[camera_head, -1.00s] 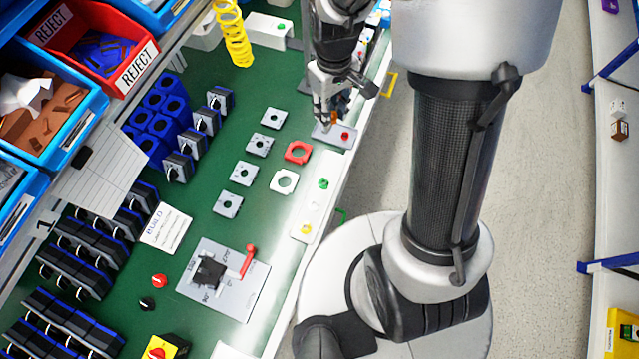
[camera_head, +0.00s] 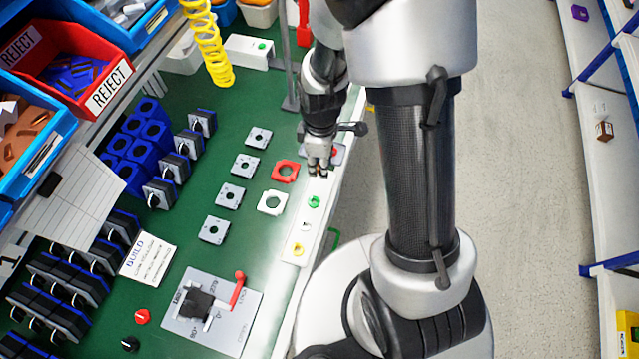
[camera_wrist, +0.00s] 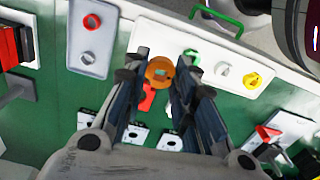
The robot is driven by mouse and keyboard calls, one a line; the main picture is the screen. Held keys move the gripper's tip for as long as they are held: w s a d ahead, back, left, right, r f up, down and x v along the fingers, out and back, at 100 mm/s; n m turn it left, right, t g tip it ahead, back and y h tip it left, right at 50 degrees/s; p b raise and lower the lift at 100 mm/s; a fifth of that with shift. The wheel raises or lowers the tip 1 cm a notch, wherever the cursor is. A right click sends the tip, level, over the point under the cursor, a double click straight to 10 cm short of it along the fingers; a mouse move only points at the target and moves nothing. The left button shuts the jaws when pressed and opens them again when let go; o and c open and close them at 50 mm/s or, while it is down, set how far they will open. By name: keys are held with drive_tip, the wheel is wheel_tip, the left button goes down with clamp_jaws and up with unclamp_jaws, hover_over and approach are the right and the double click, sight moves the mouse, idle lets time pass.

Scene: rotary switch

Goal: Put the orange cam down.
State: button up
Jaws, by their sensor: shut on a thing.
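My gripper (camera_head: 319,166) is shut on the orange cam, which shows as a small orange disc with a teal centre between the fingertips in the wrist view (camera_wrist: 159,70). In the head view the fingers hide most of it. The gripper is over the far end of the white strip (camera_head: 286,268), in line with its row of cams. In the wrist view the strip lies just below or behind the cam; I cannot tell whether the cam touches it. A green cam (camera_head: 314,201), a pale grey cam (camera_head: 306,227) and a yellow cam (camera_head: 298,249) sit along the strip.
A red square plate (camera_head: 285,171) and a white one (camera_head: 272,202) lie left on the green bench. A switch fixture (camera_head: 235,325) stands nearer.

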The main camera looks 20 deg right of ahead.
sight(320, 186)
wheel_tip(320, 186, down, 9)
drive_tip(key=shift+r+b, duration=0.2)
drive_tip(key=shift+b, duration=1.05)
drive_tip(key=shift+f, duration=0.2)
drive_tip(key=o, duration=0.3)
drive_tip(key=shift+o, duration=0.7)
drive_tip(key=shift+r, duration=0.1)
